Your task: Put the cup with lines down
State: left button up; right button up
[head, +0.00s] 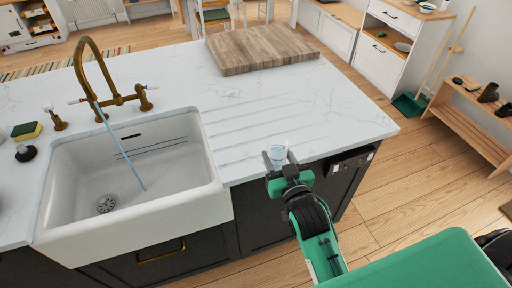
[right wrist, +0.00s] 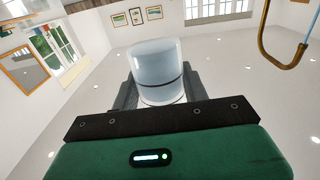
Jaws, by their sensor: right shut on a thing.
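A small clear, bluish cup (head: 278,150) is held at the front edge of the white counter (head: 290,105), to the right of the sink. My right gripper (head: 278,162) is shut on it. In the right wrist view the cup (right wrist: 156,72) stands between the dark fingers, with a thin dark line around its lower part. The head view does not show clearly whether its base touches the counter. My left gripper is not in view.
The white sink (head: 215,200) has a brass faucet (head: 117,97) with water running. A wooden cutting board (head: 262,48) lies at the back of the counter. A sponge (head: 26,130) is left of the sink. The grooved counter between sink and right edge is clear.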

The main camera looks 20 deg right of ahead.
jog(key=w+a+r, duration=0.2)
jog(key=w+r, duration=1)
jog(key=w, duration=0.3)
jog(key=shift+y, duration=0.3)
jog(key=f, duration=0.6)
jog(key=f+p, duration=0.1)
jog(key=f, duration=0.6)
jog(key=f+p, duration=0.1)
jog(key=f, duration=0.6)
jog(key=shift+w, duration=0.25)
jog(key=o, duration=1.1)
jog(key=shift+f, duration=0.15)
jog(key=shift+c, duration=0.2)
jog(key=s+b, duration=0.2)
jog(key=s, duration=1)
jog(key=shift+d, duration=0.25)
